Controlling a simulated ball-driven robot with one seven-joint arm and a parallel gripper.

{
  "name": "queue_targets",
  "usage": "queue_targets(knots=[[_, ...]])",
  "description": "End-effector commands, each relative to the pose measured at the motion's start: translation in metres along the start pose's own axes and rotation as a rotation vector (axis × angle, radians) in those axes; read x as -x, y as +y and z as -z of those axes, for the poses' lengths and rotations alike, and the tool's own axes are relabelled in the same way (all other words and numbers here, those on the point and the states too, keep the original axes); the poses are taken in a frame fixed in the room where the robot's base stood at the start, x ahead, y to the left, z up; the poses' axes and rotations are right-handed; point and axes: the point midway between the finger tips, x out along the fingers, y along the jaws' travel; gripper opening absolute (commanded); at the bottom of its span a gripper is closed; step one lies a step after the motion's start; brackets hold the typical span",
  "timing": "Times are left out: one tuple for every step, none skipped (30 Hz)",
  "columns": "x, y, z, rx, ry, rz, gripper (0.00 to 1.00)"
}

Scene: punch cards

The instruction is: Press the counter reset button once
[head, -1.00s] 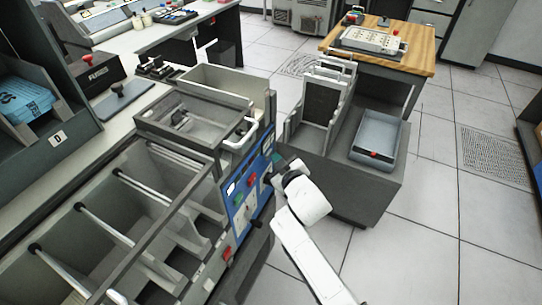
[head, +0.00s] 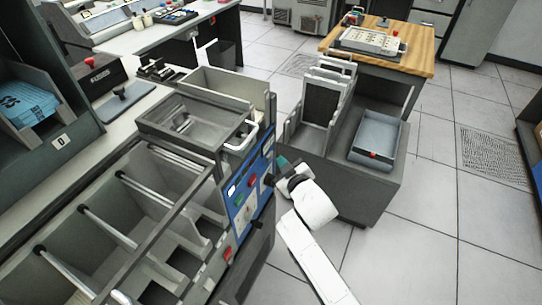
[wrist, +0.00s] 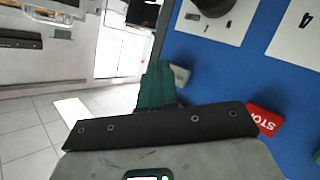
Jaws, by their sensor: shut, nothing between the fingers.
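The blue control panel (head: 262,168) is on the front of the grey machine and fills the right of the wrist view (wrist: 215,80). On it the wrist view shows a red STOP button (wrist: 265,119), a small grey button (wrist: 180,75) and a black knob (wrist: 213,6). I cannot read a label on the grey button. My gripper (wrist: 157,68) has its green fingers shut and empty, with the tips beside the grey button in the picture; I cannot tell if they touch it. In the head view my gripper (head: 282,161) is by the panel's far upper end.
The machine's open pockets (head: 115,205) lie left of the panel. A hopper tray with a white handle (head: 242,137) is above it. A grey cabinet with a blue-grey tray (head: 378,140) stands behind my arm. The floor on the right is clear.

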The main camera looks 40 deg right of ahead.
Motion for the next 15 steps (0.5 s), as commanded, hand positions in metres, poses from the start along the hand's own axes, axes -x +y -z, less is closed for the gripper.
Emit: queue_targets(knots=[[0.0,0.0,0.0,0.0,0.0,0.0,0.0],[0.0,0.0,0.0,0.0,0.0,0.0,0.0],[0.0,0.0,0.0,0.0,0.0,0.0,0.0],[0.001,0.001,0.0,0.0,-0.001,0.0,0.0],[0.002,0.002,-0.001,0.0,-0.001,0.0,0.0],[0.004,0.003,-0.001,0.0,-0.002,0.0,0.0],[0.006,0.005,-0.002,0.0,-0.002,0.001,0.0],[0.008,0.006,-0.003,-0.001,-0.003,0.001,0.0],[0.01,0.008,-0.005,-0.001,-0.004,0.001,0.0],[0.012,0.01,-0.006,-0.001,-0.003,0.001,0.0],[0.014,0.011,-0.007,-0.001,-0.002,0.001,0.0],[0.017,0.013,-0.009,0.0,-0.003,0.001,0.0],[0.019,0.014,-0.011,0.0,-0.004,0.0,0.0],[0.021,0.016,-0.012,-0.001,-0.003,0.0,0.0],[0.023,0.018,-0.013,-0.001,-0.003,0.001,0.0]])
